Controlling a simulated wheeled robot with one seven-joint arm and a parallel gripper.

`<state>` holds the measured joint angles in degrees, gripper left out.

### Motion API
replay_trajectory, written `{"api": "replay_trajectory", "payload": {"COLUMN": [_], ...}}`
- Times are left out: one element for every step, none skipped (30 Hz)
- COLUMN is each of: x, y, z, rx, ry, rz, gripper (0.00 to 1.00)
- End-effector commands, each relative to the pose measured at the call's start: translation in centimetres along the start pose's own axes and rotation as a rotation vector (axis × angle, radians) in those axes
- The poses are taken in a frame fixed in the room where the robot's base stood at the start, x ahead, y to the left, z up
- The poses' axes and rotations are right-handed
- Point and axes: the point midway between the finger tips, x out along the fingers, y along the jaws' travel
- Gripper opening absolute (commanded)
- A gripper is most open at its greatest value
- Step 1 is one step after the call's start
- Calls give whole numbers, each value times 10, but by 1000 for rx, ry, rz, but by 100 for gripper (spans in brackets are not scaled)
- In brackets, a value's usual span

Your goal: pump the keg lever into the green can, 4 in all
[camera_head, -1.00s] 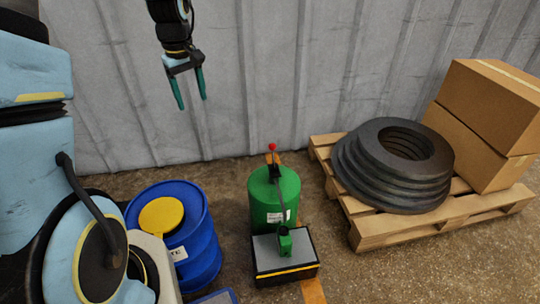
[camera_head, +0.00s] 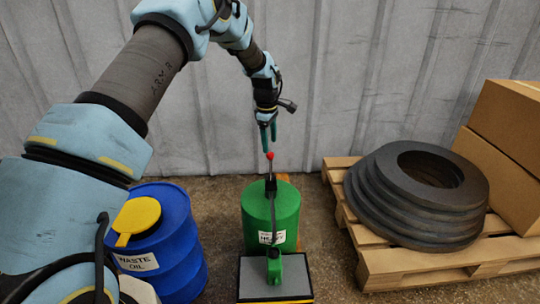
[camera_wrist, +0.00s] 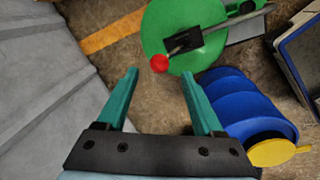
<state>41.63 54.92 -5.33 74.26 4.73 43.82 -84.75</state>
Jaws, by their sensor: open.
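The green keg (camera_head: 284,212) stands on the floor with a black and grey pump on top; its lever ends in a red ball (camera_head: 270,156). The small green can (camera_head: 273,266) stands on a grey-topped box in front of the keg, near the spout tube. My gripper (camera_head: 268,138) is open, pointing down just above the red ball. In the wrist view my gripper (camera_wrist: 160,84) has its fingers apart with nothing between them. The red ball (camera_wrist: 160,64) shows just beyond the fingertips, apart from them.
A blue waste oil drum (camera_head: 165,240) with a yellow lid stands left of the keg. A pallet (camera_head: 400,262) with stacked black rings (camera_head: 430,190) and cardboard boxes (camera_head: 505,155) stands right. A corrugated wall (camera_head: 400,80) rises close behind. The grey-topped box (camera_head: 295,280) stands in front.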

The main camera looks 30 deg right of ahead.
Motion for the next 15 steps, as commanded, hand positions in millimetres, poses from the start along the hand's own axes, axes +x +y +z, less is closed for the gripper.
{"api": "replay_trajectory", "payload": {"x": [12,18,24,28,33,38,41,44,47,49,51,52,53,53,54], "y": [-1,0,0,-1,-1,0,0,0,0,0,0,0,0,0,0], "z": [0,0,0,0,0,-1,-1,-1,-1,-1,-1,-1,-1,-1,-1], "rx": [-1,-2,-2,-1,-1,0,0,0,0,0,-1,-1,-1,-1,-1], "ry": [-1,-1,-1,-1,-1,0,0,0,-1,-1,-1,-1,0,0,0], "rz": [-2,-1,-1,-1,-2,-1,0,0,1,1,1,2,2,2,2], "gripper": [69,69,69,69,69,69,69,69,69,69,69,69,69,69,69]}}
